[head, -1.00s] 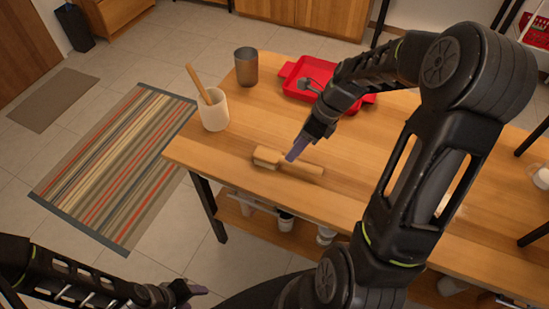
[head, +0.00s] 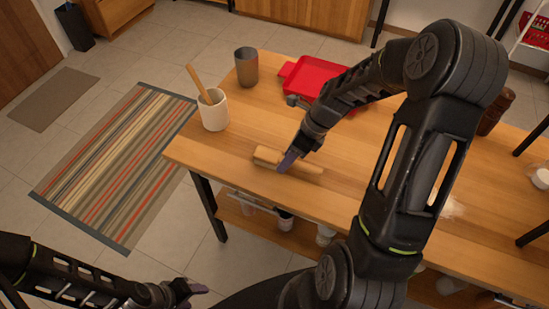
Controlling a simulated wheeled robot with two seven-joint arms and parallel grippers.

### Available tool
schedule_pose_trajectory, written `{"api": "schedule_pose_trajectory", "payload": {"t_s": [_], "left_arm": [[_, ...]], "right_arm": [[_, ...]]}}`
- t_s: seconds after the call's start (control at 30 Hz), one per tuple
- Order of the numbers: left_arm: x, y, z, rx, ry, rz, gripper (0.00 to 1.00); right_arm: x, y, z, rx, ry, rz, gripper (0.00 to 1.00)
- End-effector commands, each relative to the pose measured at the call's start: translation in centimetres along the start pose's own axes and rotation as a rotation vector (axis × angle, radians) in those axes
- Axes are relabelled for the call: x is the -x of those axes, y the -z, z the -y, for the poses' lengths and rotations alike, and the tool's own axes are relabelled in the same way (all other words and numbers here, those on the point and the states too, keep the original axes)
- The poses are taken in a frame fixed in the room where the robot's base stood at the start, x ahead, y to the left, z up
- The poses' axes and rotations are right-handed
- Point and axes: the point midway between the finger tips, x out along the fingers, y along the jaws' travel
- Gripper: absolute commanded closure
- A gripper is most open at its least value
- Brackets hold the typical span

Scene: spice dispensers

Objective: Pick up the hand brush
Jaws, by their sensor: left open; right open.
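The hand brush (head: 311,167) lies on the wooden table near its front edge, with its bristle end to the left and its light wooden handle to the right. My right gripper (head: 287,161) is open, with its purple fingertips down at the middle of the brush. The fingers hide part of the brush, and I cannot tell whether they touch it. My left gripper (head: 199,290) is open and empty at the bottom of the view, low and away from the table.
A white cup (head: 214,114) with a wooden stick stands left of the brush. A metal cup (head: 246,68) and a red tray (head: 325,78) are farther back. A dark brown bottle (head: 497,108) stands at the right. Bare tabletop (head: 250,125) lies behind the brush.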

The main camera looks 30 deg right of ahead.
Motion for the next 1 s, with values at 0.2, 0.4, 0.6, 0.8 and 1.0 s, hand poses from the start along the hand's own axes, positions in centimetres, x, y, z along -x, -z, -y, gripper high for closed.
{"api": "schedule_pose_trajectory", "payload": {"t_s": [0.2,0.4,0.6,0.8,1.0], "left_arm": [[0.0,0.0,0.0,0.0,0.0,0.0,0.49],[0.0,0.0,0.0,0.0,0.0,0.0,0.49],[0.0,0.0,0.0,0.0,0.0,0.0,0.49],[0.0,0.0,0.0,0.0,0.0,0.0,0.49],[0.0,0.0,0.0,0.0,0.0,0.0,0.49]], "right_arm": [[0.03,0.0,0.02,0.0,0.0,0.0,0.53],[0.03,-0.01,0.02,0.0,0.0,0.0,0.69],[0.03,0.0,0.01,0.0,0.0,0.0,0.86],[0.03,0.0,0.01,0.0,0.0,0.0,1.0],[0.02,0.0,0.0,0.0,0.0,0.0,1.0]]}}
